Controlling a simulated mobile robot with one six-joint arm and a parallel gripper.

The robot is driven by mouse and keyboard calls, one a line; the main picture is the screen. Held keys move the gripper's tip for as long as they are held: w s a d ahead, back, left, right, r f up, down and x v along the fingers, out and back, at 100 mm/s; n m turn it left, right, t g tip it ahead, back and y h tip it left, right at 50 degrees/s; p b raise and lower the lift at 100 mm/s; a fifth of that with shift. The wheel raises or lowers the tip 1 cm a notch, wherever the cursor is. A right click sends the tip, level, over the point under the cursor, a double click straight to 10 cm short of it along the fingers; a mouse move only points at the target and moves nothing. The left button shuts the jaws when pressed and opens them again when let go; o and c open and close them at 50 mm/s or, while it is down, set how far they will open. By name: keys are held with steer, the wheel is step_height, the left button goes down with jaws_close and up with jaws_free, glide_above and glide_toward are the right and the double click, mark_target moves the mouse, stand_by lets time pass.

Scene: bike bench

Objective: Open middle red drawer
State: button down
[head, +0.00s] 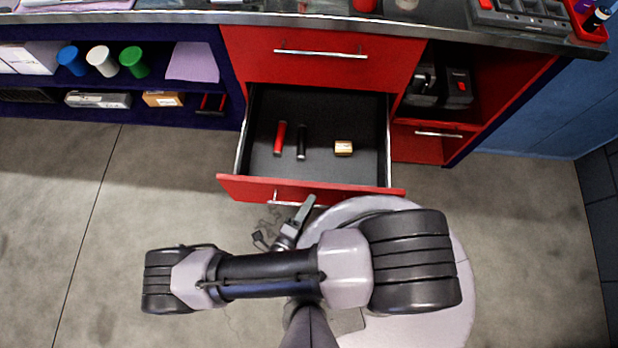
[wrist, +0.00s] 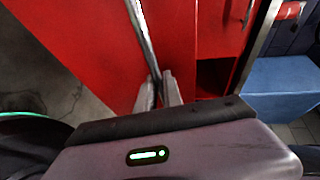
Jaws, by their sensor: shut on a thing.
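The middle red drawer (head: 310,188) is pulled out in the head view, below a shut red drawer. It holds a red cylinder (head: 280,138), a black cylinder (head: 301,142) and a small tan box (head: 343,148). Its bar handle (head: 285,203) is on the front face. My gripper (head: 304,206) is at this handle and shut on it. In the wrist view the handle (wrist: 140,30) runs between the fingers of my gripper (wrist: 158,92). The far end of the handle is partly hidden by my gripper in the head view.
The upper red drawer (head: 320,58) is shut. A small red drawer (head: 438,140) is at the right, below a shelf with black cases. A blue shelf (head: 110,105) with cups and boxes is at the left. Bare floor (head: 60,200) lies in front.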

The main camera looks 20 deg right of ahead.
steer(key=c, duration=1.8)
jaws_free()
steer(key=shift+o, duration=0.2)
steer(key=shift+a, duration=0.1)
steer(key=p+v, duration=0.2)
steer(key=v, duration=1.5)
steer(key=shift+s+r, duration=0.15)
steer(key=shift+r, duration=0.05)
steer(key=shift+a, duration=0.1)
